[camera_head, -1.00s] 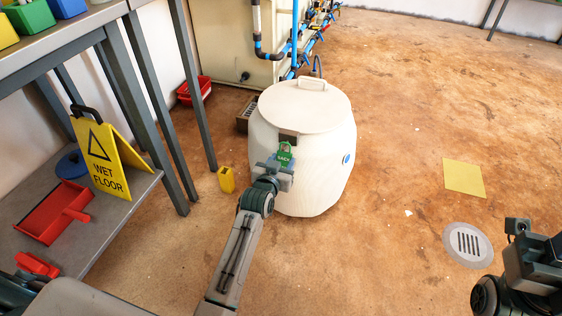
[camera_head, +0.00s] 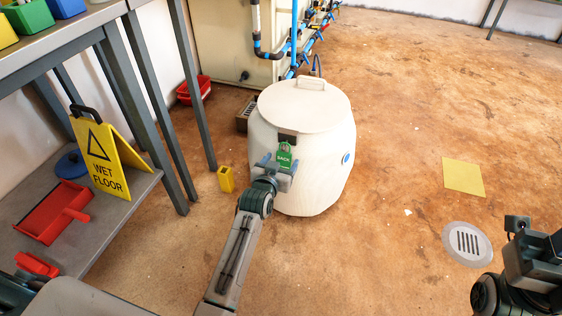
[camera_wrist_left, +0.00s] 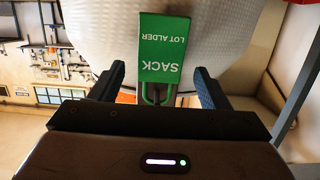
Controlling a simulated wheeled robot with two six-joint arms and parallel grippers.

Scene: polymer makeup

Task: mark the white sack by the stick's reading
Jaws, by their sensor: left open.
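The white sack (camera_head: 313,180) stands on the floor in the head view, a wide rounded body with a flat handled lid (camera_head: 304,104). A green tag (camera_head: 285,158) is at its front, below a dark patch. In the left wrist view the tag (camera_wrist_left: 164,48) appears upside down, reads "SACK LOT ALDER" and has a green loop. My left gripper (camera_head: 277,162) is open at the sack's front, its fingers either side of the tag's loop end with gaps. My right gripper (camera_head: 520,240) is partly in view at the right edge; its jaws are unclear. I cannot identify a stick.
A small yellow box (camera_head: 226,179) stands left of the sack. A yellow sheet (camera_head: 463,177) and a round drain (camera_head: 467,243) lie on the floor at right. A shelf with a wet-floor sign (camera_head: 107,158) and red trays fills the left. Floor right of the sack is mostly clear.

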